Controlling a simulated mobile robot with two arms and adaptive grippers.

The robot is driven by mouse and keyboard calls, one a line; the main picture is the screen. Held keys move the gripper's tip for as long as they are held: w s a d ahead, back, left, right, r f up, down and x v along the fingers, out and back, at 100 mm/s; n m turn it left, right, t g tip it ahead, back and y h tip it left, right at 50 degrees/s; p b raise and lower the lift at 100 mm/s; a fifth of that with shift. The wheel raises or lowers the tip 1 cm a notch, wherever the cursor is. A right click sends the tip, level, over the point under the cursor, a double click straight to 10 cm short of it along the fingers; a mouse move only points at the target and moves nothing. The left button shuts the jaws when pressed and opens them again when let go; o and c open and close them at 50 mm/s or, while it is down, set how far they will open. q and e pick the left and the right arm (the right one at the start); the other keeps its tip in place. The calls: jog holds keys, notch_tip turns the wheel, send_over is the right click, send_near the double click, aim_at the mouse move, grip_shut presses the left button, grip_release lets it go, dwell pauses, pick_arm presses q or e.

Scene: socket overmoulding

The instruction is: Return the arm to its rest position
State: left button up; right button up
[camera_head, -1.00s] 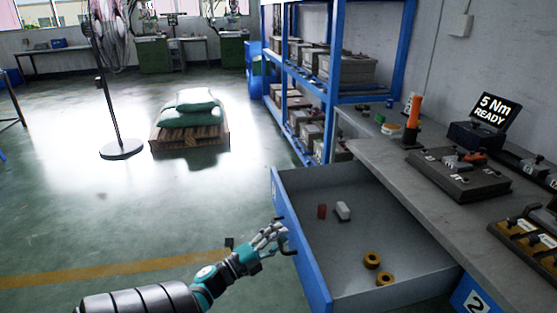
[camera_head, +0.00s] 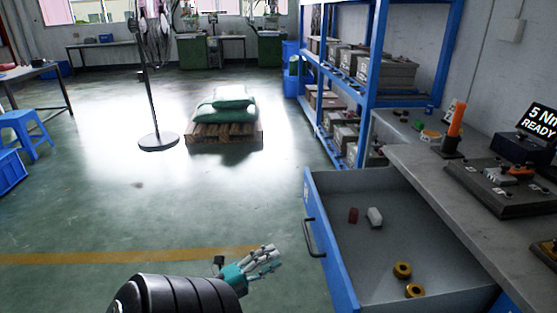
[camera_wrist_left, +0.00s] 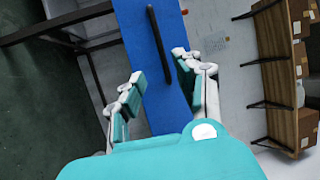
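My left gripper (camera_head: 266,262) is in the head view left of the open drawer (camera_head: 340,262), apart from its black handle (camera_head: 314,238). In the left wrist view my left gripper (camera_wrist_left: 160,85) has its fingers spread with nothing between them. Beyond the fingers is the blue drawer front (camera_wrist_left: 138,28) with its dark handle (camera_wrist_left: 158,45). My right gripper is not in view.
The workbench (camera_head: 440,185) is at right. Open floor (camera_head: 120,215) lies left, with a stand fan (camera_head: 158,140) and a pallet (camera_head: 225,131) beyond.

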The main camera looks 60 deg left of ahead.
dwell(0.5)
